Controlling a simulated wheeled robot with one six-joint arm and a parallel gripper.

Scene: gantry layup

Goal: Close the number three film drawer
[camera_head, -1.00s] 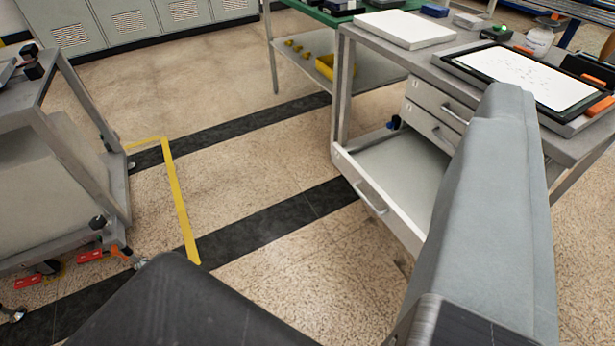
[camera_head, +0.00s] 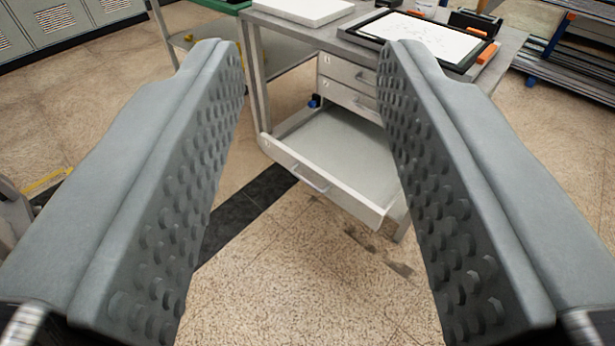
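The lowest drawer (camera_head: 345,152) under the grey workbench is pulled out, and its inside looks empty. It has a white front with a bar handle (camera_head: 309,179). I take it for the number three film drawer; I cannot read its label. Two drawers above it, an upper one (camera_head: 346,72) and a middle one (camera_head: 347,98), are shut. My gripper (camera_head: 312,50) is open and empty, with its two grey studded fingers wide apart. The open drawer shows between the fingers, farther off, and nothing touches it. The right finger hides part of the drawer stack.
The workbench top (camera_head: 330,38) carries a light panel (camera_head: 420,35) and a white slab (camera_head: 300,8). Grey lockers (camera_head: 70,30) stand at the back left, and a rack (camera_head: 575,60) stands at the right. The floor before the drawer is clear.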

